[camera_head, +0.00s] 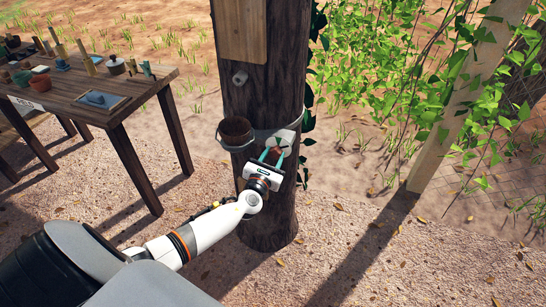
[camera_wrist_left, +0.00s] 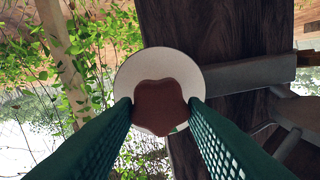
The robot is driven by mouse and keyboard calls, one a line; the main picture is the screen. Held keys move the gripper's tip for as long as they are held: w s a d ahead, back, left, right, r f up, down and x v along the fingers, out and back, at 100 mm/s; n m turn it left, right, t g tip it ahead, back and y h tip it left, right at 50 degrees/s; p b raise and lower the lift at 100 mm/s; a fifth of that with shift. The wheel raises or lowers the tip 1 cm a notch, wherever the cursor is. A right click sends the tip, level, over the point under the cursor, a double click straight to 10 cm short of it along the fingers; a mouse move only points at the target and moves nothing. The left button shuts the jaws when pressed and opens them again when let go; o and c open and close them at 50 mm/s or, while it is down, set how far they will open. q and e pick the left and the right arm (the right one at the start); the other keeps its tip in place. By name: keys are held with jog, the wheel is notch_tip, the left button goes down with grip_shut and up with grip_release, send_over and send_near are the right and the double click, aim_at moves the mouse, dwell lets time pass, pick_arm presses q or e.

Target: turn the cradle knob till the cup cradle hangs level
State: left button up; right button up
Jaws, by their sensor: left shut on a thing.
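The fingers hide the knob's sides. My right gripper is not in view.
A wooden table (camera_head: 140,92) with pots and tools stands at the left. A board (camera_head: 255,30) and a small grey peg (camera_head: 240,77) are on the trunk above the cradle. A leafy vine and post (camera_head: 455,110) stand at the right. The gravel between is clear.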

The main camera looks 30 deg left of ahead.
pick_arm(q)
jog(key=n+b, duration=0.2)
jog(key=shift+f+n, duration=0.2)
jog(key=shift+n, duration=0.2)
jog(key=n+b, duration=0.1)
jog(key=n, duration=0.1)
jog(key=shift+a+n+b, duration=0.1)
jog(key=shift+n+b, duration=0.3)
jog(key=n+b, duration=0.1)
jog(key=n, duration=0.2)
jog(key=shift+s+b, duration=0.1)
jog(key=shift+b, duration=0.2)
jog(key=shift+a+n+b, duration=0.1)
jog(key=shift+n+b, duration=0.3)
jog(key=shift+n, duration=1)
jog(key=shift+r, duration=0.1)
jog(key=shift+c, duration=0.2)
jog(key=o, duration=1)
